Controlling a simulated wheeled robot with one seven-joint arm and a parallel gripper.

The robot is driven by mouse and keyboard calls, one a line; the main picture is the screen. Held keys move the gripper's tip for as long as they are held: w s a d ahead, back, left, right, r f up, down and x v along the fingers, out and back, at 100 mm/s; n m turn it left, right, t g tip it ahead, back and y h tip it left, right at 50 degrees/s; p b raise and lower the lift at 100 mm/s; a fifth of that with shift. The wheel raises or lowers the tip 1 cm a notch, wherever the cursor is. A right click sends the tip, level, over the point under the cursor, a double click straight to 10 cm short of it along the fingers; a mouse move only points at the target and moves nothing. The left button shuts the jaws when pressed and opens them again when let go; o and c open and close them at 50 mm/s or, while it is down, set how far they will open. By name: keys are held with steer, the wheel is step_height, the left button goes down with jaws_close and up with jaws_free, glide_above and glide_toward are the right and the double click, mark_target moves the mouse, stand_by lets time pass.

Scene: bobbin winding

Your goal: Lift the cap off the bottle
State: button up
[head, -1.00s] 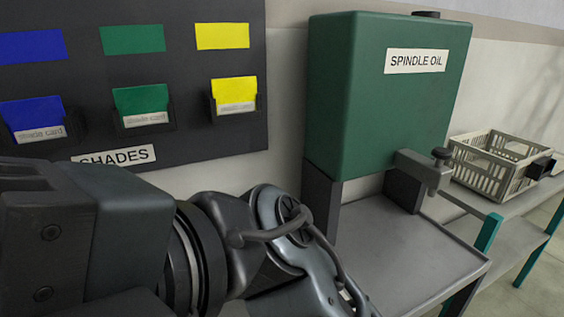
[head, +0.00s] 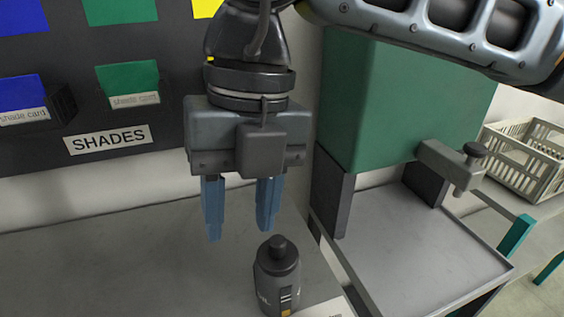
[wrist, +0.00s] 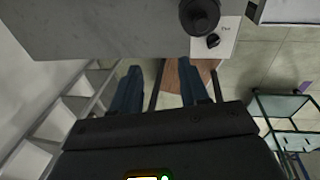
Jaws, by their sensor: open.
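A dark grey bottle (head: 277,285) stands upright on the grey bench near its right end in the head view. Its black cap (head: 278,251) with a knob on top is on the bottle. In the wrist view the cap (wrist: 200,14) shows from above at the top edge. My gripper (head: 240,238) points down with its two blue fingers apart and nothing between them. In the head view it is above and to the left of the bottle, not touching it. The gripper's fingers (wrist: 162,95) also show in the wrist view.
A green tank (head: 400,110) with a tap (head: 455,165) stands over a grey tray (head: 420,240) to the right. A crate (head: 530,160) is farther right. The bench (head: 120,260) left of the bottle is clear.

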mark_target(278, 240)
steer(key=shift+m+t+h, duration=0.5)
steer(key=shift+t+h, duration=0.1)
steer(key=shift+h, duration=0.1)
steer(key=w+d, duration=0.3)
steer(key=shift+r, duration=0.4)
steer(key=shift+w+d+f, duration=0.1)
steer(key=shift+w+d, duration=0.25)
steer(key=shift+d, duration=0.05)
steer(key=shift+f+b, duration=3.1)
steer(key=shift+f, duration=1.3)
steer(key=shift+c, duration=0.3)
jaws_close()
steer(key=shift+r+p, duration=0.85)
steer(key=shift+r, duration=1.45)
